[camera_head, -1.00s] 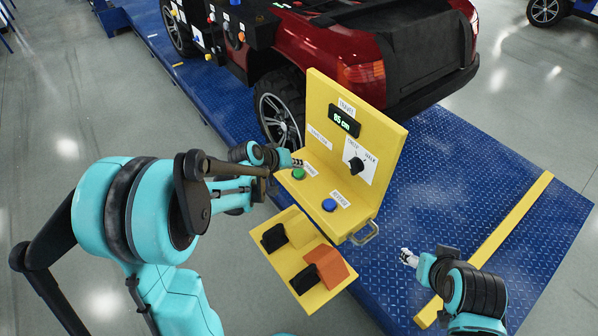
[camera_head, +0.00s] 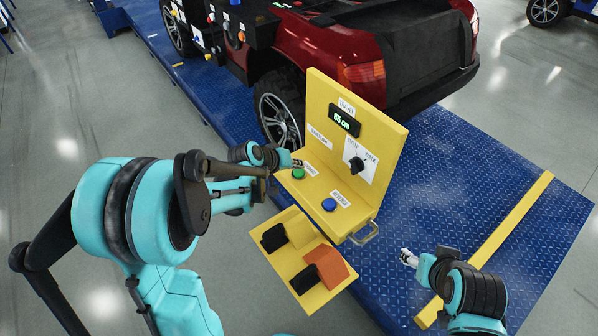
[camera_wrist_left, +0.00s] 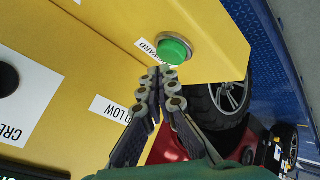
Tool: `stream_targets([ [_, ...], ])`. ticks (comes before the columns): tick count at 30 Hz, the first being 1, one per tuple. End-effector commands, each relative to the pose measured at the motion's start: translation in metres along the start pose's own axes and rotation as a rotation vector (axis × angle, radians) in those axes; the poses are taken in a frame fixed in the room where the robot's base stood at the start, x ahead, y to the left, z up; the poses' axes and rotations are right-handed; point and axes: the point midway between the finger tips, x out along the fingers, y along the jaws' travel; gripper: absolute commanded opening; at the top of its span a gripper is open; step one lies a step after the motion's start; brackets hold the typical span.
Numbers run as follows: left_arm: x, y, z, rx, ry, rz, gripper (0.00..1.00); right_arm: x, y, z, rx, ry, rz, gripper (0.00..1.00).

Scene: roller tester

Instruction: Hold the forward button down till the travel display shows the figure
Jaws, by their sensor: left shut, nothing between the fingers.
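The yellow control box (camera_head: 392,150) stands on the blue deck. Its travel display (camera_head: 344,121) has lit figures that look like "65 cm"; the first digit is hard to read. The green forward button (camera_head: 298,174) is on the box's lower ledge. The blue button (camera_head: 329,205) is beside it to the right. My left gripper (camera_head: 297,163) is shut and empty, its tips close by the green button. In the left wrist view the shut fingertips (camera_wrist_left: 163,72) are just beside the green button (camera_wrist_left: 174,50); contact is unclear. My right gripper (camera_head: 406,256) is away from the box, at lower right.
A black selector knob (camera_head: 357,164) is on the upright panel. A yellow tray (camera_head: 284,224) with black and orange pieces is in front of the box. A metal handle (camera_head: 365,235) juts from its right side. A red vehicle (camera_head: 330,50) stands behind. The deck at right is largely clear.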

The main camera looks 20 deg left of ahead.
Motion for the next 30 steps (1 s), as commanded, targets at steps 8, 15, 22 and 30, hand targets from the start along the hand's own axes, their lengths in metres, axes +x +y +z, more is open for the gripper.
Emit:
stream_targets([
  [8, 0.0038, -0.0029, 0.0029, 0.0, 0.0, 0.0, 0.0, 0.0048, 0.0, 0.0034, 0.0, 0.0, 0.0, 0.57],
  [15, 0.004, -0.0029, 0.003, 0.0, 0.0, 0.0, 0.0, 0.0049, 0.0, 0.0035, 0.0, 0.0, 0.0, 0.57],
  [22, 0.0059, -0.0043, 0.0044, 0.0, 0.0, 0.0, 0.0, 0.0069, 0.0, 0.005, 0.0, 0.0, 0.0, 0.57],
  [30, 0.0082, -0.006, 0.006, 0.0, 0.0, 0.0, 0.0, 0.0094, 0.0, 0.0068, 0.0, 0.0, 0.0, 0.57],
])
